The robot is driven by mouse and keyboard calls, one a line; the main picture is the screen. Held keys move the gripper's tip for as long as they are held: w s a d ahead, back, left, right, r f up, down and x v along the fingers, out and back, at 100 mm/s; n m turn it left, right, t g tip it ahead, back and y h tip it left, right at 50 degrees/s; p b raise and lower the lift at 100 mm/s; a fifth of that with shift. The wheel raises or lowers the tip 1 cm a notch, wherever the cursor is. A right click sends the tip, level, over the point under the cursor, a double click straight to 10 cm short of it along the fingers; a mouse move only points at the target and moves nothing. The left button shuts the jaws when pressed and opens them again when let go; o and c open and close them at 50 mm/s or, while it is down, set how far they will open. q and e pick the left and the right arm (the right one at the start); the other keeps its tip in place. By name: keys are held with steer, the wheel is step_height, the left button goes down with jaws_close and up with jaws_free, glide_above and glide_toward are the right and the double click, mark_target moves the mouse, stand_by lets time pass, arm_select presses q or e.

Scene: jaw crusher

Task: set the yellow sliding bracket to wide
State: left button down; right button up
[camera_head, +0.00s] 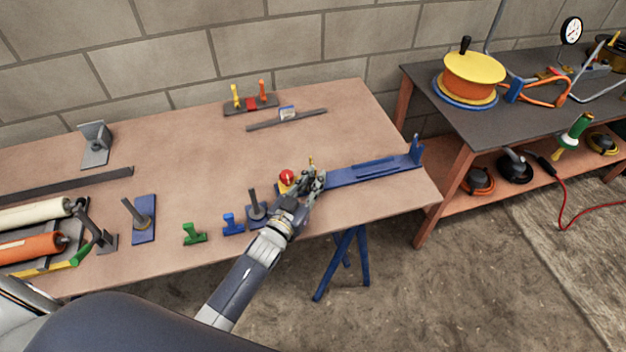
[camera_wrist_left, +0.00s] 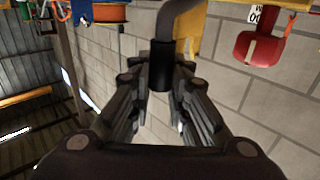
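The yellow sliding bracket (camera_head: 283,187) sits at the left end of the blue rail (camera_head: 372,171), on the table's right part, partly hidden by my left gripper. A red round part (camera_head: 287,176) shows above it. My left gripper (camera_head: 314,178) is just right of the bracket. In the left wrist view, my left gripper's fingers (camera_wrist_left: 162,82) are close against both sides of a black grip (camera_wrist_left: 162,64) on a bent grey rod. A yellow piece (camera_wrist_left: 190,28) is behind the rod, and a red part (camera_wrist_left: 257,46) with a white label is at the right. My right gripper is not seen.
A blue end plate (camera_head: 416,150) rises at the rail's right end. The table's middle is clear. A dark bench (camera_head: 520,125) stands at the right.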

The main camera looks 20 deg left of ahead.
arm_select(q)
steer(key=s+a, duration=0.1)
steer(key=s+a+p, duration=0.1)
steer(key=a, duration=0.2)
steer(key=shift+s+a+f+p, duration=0.2)
steer(key=shift+s+a+p, duration=0.1)
steer(key=shift+s, duration=0.1)
steer(key=shift+d, duration=0.1)
steer(key=c, duration=1.9)
jaws_free()
steer(key=o, duration=0.4)
steer(key=shift+s, duration=0.15)
steer(key=shift+s+a+r, duration=0.15)
steer(key=shift+a, duration=0.05)
